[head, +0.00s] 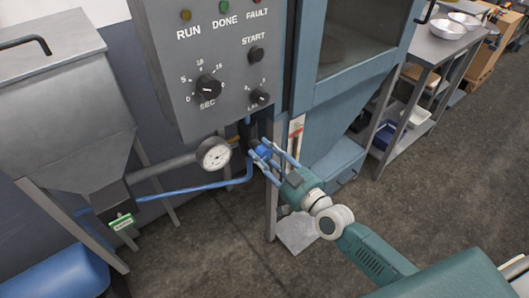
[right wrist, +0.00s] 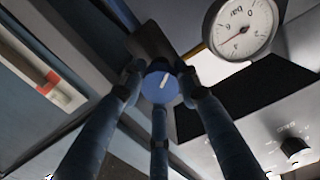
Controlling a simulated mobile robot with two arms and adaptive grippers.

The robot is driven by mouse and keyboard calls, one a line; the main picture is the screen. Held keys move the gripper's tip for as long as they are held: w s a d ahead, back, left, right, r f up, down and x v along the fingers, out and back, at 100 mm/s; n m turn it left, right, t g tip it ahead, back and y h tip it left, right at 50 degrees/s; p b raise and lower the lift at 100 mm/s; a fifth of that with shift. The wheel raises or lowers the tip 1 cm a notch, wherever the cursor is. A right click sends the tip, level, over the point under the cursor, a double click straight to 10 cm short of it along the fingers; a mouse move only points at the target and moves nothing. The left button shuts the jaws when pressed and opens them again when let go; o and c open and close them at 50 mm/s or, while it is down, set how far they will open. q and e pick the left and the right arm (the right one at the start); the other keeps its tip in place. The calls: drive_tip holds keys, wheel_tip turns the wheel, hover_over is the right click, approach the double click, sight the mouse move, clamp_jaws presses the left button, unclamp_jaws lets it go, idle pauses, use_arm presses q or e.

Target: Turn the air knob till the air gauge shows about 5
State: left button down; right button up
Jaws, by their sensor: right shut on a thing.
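The blue air knob (right wrist: 160,87) has a white mark on its face. It sits at the end of a dark fitting below the control cabinet; in the head view the knob (head: 263,152) is partly hidden by fingers. My right gripper (head: 261,150) is shut on it, its three fingers around the knob in the right wrist view (right wrist: 160,80). The round white air gauge (head: 214,154) is just left of the knob. In the right wrist view the gauge (right wrist: 241,28) shows "bar" and a thin reddish needle; I cannot read its value surely. My left gripper is not in view.
The grey control cabinet (head: 165,70) with dials and lamps is above the gauge. A blue hose (head: 190,190) and a grey pipe run left to a hopper (head: 60,90). A shelf table (head: 440,50) with pans stands at the right. Open floor lies below.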

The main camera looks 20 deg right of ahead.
drive_tip(key=o, duration=1.1)
drive_tip(key=shift+o, duration=0.2)
drive_tip(key=v, duration=1.2)
